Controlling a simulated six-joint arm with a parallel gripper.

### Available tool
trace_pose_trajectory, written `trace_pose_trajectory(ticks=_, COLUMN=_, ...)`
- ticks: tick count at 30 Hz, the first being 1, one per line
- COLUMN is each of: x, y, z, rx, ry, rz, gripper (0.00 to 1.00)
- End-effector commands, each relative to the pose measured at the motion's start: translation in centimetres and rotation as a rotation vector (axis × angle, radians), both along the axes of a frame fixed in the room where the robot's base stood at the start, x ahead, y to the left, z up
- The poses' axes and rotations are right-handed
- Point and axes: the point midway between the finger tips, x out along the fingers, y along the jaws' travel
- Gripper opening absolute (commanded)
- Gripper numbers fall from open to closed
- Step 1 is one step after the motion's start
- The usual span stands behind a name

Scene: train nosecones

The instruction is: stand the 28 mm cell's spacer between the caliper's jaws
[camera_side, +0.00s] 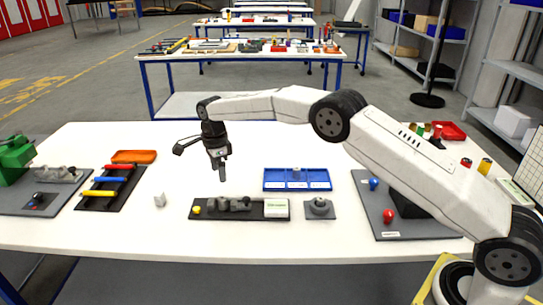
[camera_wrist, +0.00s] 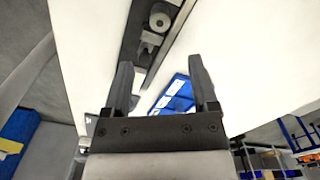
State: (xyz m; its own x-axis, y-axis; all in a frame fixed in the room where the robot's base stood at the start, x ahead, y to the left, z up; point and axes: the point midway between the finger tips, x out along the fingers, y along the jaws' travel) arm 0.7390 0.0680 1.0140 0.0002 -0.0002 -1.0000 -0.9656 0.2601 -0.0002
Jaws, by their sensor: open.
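My gripper (camera_side: 222,172) hangs open and empty above the table, behind and above the caliper. Its two spread fingers also show in the wrist view (camera_wrist: 160,70). The grey caliper (camera_side: 230,204) lies on a dark plate (camera_side: 258,215) with a yellow knob at its left end and a pale label at its right. Part of it shows in the wrist view (camera_wrist: 150,38). The blue tray (camera_side: 267,185) stands behind and right of it, with labels along its front. A small grey spacer (camera_side: 297,173) shows around its middle cell. The label sizes are too small to read.
A rack with coloured rods (camera_side: 110,187) and an orange tray (camera_side: 134,156) are at left.

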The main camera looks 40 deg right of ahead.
Motion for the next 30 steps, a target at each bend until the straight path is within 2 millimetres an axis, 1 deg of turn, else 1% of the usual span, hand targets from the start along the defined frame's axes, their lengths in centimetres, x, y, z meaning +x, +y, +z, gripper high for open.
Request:
trace_pose_trajectory(ticks=1, x=0.0, y=0.0, z=0.5, rx=0.0, ry=-0.002, rz=0.0, gripper=0.75)
trace_pose_trajectory(ticks=3, x=0.0, y=0.0, z=1.0, rx=0.0, ry=-0.001, rz=0.0, gripper=0.75)
trace_pose_trajectory(ticks=6, x=0.0, y=0.0, z=1.3, rx=0.0, ry=0.0, rz=0.0, gripper=0.75)
trace_pose_trajectory(ticks=24, x=0.0, y=0.0, z=1.4, rx=0.0, ry=0.0, rz=0.002, gripper=0.75)
trace_pose_trajectory(ticks=30, x=-0.5, y=-0.3, z=1.7, rx=0.0, ry=-0.007, rz=0.053, gripper=0.75)
